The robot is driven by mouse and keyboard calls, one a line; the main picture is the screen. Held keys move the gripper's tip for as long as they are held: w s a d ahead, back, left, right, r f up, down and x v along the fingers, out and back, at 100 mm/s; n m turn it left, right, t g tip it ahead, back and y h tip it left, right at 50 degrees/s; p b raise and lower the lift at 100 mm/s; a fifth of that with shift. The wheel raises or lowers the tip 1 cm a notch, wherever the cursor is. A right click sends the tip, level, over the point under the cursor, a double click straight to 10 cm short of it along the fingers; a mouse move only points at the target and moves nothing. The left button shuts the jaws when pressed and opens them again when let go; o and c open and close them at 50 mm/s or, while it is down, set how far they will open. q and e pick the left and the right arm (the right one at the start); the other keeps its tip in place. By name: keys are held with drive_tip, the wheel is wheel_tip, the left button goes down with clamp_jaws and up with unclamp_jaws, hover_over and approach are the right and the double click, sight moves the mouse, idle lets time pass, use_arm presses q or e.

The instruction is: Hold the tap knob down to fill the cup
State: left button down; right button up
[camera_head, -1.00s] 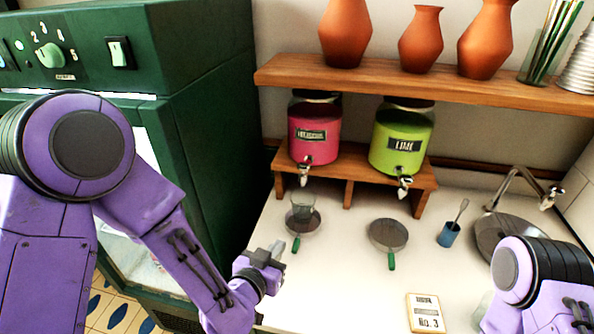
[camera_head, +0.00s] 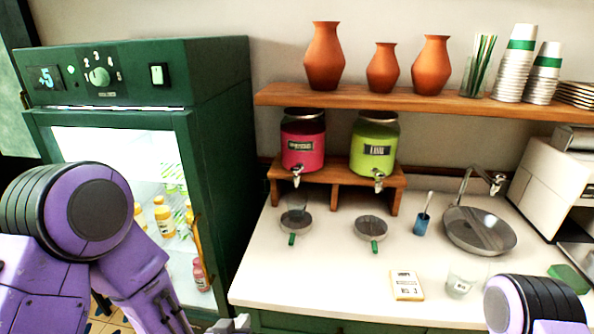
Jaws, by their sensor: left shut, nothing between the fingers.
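A dispenser of red drink (camera_head: 303,136) and one of lime drink (camera_head: 374,145) stand on a wooden stand (camera_head: 335,178). Their metal taps, the red one's tap (camera_head: 297,177) and the lime one's tap (camera_head: 378,182), hang at the front. A clear cup (camera_head: 296,203) shows faintly on the left drip tray (camera_head: 293,225), below the red tap. Its fill is too faint to tell. My left gripper (camera_head: 238,322) shows only as a grey part at the bottom edge, by the counter's front. It is shut and empty, well away from the taps. My right gripper is out of view.
The right drip tray (camera_head: 371,229) is empty. A second clear cup (camera_head: 462,280) and a card (camera_head: 406,286) stand on the counter front. A blue holder (camera_head: 422,222) and sink (camera_head: 479,232) are behind. A green fridge (camera_head: 222,170) stands left; a shelf (camera_head: 420,101) overhangs.

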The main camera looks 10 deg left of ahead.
use_arm(q)
drive_tip(key=s+a+f+n+g+y+b, duration=0.1)
drive_tip(key=s+a+f+g+b, duration=0.2)
drive_tip(key=s+f, duration=0.4)
drive_tip(key=s+a+f+n+g+y+b, duration=0.1)
drive_tip(key=s+a+f+n+g+b, duration=0.1)
drive_tip(key=s+f, duration=0.6)
drive_tip(key=s+a+f+n+g+y+b, duration=0.1)
drive_tip(key=s+a+f+b, duration=0.5)
drive_tip(key=f, duration=0.9)
drive_tip(key=s+a+g+y, duration=0.1)
drive_tip(key=s+g, duration=0.1)
drive_tip(key=shift+f+n+g, duration=0.4)
